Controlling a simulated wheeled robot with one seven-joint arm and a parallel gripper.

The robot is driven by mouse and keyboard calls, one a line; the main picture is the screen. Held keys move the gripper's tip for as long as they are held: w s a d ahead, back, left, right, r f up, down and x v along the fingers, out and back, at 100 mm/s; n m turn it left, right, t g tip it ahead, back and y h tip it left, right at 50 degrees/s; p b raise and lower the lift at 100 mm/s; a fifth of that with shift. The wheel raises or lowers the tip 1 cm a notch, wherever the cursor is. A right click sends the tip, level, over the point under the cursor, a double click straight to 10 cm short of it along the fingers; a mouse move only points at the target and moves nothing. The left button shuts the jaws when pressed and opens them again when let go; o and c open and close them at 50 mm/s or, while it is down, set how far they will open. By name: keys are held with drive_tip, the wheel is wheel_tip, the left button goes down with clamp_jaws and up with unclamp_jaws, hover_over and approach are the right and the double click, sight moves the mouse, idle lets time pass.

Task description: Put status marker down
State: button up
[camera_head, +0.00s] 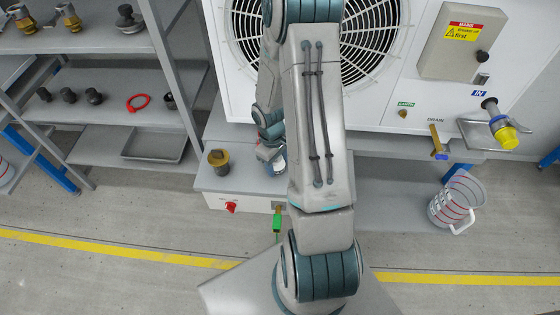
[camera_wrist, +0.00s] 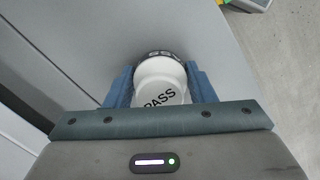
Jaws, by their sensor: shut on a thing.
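The status marker (camera_wrist: 160,85) is a white, round piece with dark "PASS" lettering on its top and a dark lettered band at its far side. My gripper (camera_wrist: 160,90) is shut on it, with one blue finger on each side. In the head view, my gripper (camera_head: 270,154) is low over the grey bench top (camera_head: 235,180), right of a brass-coloured fitting. My arm hides much of the marker there. I cannot tell whether its underside touches the surface.
The brass-coloured fitting (camera_head: 219,161) stands on the bench to the left. A red knob (camera_head: 231,207) and a green-handled part (camera_head: 277,221) are on the bench front. A white fan unit (camera_head: 395,140) stands behind. A clear jug (camera_head: 455,204) is at the right.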

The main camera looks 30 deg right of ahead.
drive_tip(key=shift+f, duration=0.1)
drive_tip(key=shift+f, duration=0.15)
drive_tip(key=o, duration=1.1)
